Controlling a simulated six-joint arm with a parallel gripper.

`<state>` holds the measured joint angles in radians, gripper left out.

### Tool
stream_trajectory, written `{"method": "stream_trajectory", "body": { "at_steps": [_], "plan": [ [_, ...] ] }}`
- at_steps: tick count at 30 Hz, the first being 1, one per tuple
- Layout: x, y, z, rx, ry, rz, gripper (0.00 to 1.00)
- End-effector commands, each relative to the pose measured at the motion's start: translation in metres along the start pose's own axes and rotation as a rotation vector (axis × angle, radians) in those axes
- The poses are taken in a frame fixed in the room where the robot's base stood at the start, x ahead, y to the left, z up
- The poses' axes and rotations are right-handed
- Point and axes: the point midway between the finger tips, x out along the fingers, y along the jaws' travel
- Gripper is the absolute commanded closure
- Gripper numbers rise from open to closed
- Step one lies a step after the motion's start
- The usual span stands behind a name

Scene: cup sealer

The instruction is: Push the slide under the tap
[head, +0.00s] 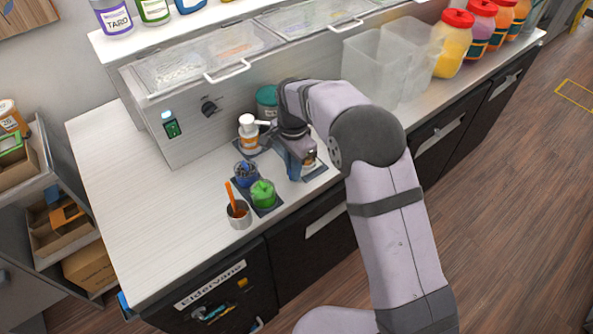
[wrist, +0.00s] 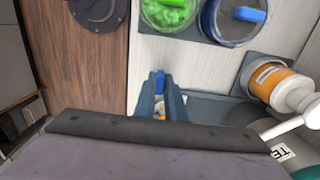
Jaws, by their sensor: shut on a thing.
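My gripper (head: 293,174) points down over the counter; in the wrist view its fingers (wrist: 161,98) are close together. They are shut on a small blue piece (wrist: 160,78) at their tips. I cannot tell whether this piece belongs to the slide. A dark flat plate (head: 316,172) lies just right of the fingers, partly hidden by my arm. No tap can be clearly made out. An orange bottle with a white pump (head: 248,132) stands upright on a dark mat, left of my gripper and apart from it.
A green tub (head: 263,193) and a blue-topped tub (head: 246,173) stand on a dark tray. A metal cup (head: 239,217) with an orange handle is at the front. A teal-lidded jar (head: 267,98) stands behind the pump bottle. The left counter (head: 120,200) is clear.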

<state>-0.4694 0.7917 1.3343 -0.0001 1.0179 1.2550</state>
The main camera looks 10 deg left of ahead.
Motion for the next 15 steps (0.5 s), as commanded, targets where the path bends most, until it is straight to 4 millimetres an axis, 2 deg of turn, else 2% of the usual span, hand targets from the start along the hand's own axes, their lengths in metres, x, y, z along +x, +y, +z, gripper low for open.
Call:
{"method": "stream_trajectory", "body": {
  "at_steps": [6,15],
  "plan": [
    [-0.003,-0.029,-0.001,-0.001,0.001,-0.004,1.0],
    [-0.004,-0.058,-0.002,0.0,0.002,-0.005,1.0]
  ]
}}
